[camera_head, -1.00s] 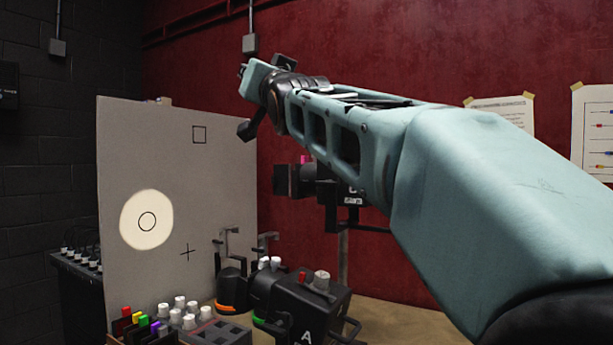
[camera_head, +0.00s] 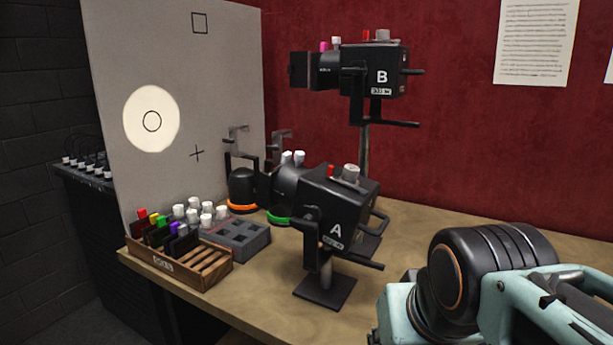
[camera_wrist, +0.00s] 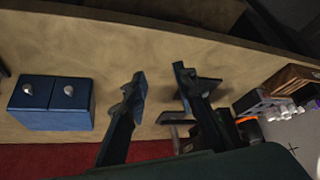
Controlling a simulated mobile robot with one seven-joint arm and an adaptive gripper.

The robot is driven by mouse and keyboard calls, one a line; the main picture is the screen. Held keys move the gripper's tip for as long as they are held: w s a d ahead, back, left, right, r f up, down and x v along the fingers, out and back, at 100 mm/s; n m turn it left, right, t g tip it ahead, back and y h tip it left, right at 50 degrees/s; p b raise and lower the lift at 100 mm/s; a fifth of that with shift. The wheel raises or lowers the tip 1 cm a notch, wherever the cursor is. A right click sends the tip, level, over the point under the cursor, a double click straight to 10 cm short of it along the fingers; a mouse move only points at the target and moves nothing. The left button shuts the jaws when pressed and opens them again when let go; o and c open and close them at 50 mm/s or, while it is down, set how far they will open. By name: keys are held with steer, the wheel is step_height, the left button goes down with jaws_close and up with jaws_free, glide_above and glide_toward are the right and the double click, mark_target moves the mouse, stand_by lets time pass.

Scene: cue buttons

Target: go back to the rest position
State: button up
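My gripper (camera_wrist: 160,80) shows in the wrist view above the wooden table (camera_wrist: 135,55). Its two dark fingers stand apart with nothing between them, so it is open and empty. In the head view only part of my pale blue arm shows at the lower right; the gripper end is outside that picture. Black lamp A (camera_head: 335,215) stands on the table in the middle, and black lamp B (camera_head: 375,75) is on a pole behind it. A blue box (camera_wrist: 52,102) with two silver knobs is left of the gripper in the wrist view.
A grey panel (camera_head: 180,60) with a lit circle, a square and a cross stands at the left. A wooden rack (camera_head: 190,265) with coloured tabs and a grey block (camera_head: 245,240) of white knobs sit before it. The table front between lamp A and my arm is clear.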

step_height(320, 180, down, 3)
steer(key=s, duration=0.3)
step_height(320, 180, up, 21)
steer(key=p, duration=2)
steer(key=shift+w+d+g, duration=0.25)
steer(key=shift+w+g, duration=0.05)
steer(key=shift+w, duration=0.15)
